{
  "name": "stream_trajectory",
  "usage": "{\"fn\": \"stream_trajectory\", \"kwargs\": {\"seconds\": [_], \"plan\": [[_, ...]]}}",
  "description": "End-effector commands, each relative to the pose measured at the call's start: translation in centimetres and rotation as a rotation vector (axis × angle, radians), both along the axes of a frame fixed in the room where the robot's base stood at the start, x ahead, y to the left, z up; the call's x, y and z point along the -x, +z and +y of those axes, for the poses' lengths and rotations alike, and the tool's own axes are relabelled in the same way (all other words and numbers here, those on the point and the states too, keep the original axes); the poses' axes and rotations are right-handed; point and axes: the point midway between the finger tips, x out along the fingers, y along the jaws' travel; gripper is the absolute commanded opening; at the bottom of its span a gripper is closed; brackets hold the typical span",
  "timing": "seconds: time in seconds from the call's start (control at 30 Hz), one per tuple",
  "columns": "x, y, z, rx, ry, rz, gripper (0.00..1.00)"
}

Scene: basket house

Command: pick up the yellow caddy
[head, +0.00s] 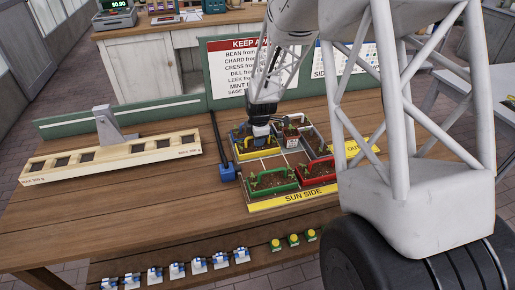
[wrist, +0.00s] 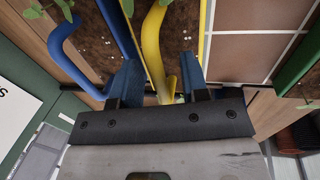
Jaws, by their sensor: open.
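The yellow caddy (head: 262,154) sits in the back left part of a compartmented tray (head: 305,200) with a yellow "SUN SIDE" front strip. It holds soil and small plants. My gripper (head: 262,138) is low over it, pointing down, and hides part of it. In the wrist view, my gripper (wrist: 158,82) is open. Its two blue fingers stand on either side of the yellow handle (wrist: 153,45), with the handle between them. I cannot tell whether either finger touches it.
A blue handle (wrist: 62,50) is close beside my gripper in the wrist view. A green caddy (head: 272,182) and a red caddy (head: 318,170) share the tray. A long wooden rack (head: 112,157) lies at left. Small blue-and-white items (head: 177,271) line the front edge.

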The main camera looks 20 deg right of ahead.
Motion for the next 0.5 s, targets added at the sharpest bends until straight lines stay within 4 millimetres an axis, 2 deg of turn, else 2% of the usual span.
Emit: {"fn": "stream_trajectory", "kwargs": {"seconds": [0.17, 0.43, 0.5], "plan": [[0.0, 0.01, 0.0, 0.0, 0.0, 0.0, 0.41], [0.0, 0.01, 0.0, 0.0, 0.0, 0.0, 0.01], [0.0, 0.01, 0.0, 0.0, 0.0, 0.0, 0.0]]}}
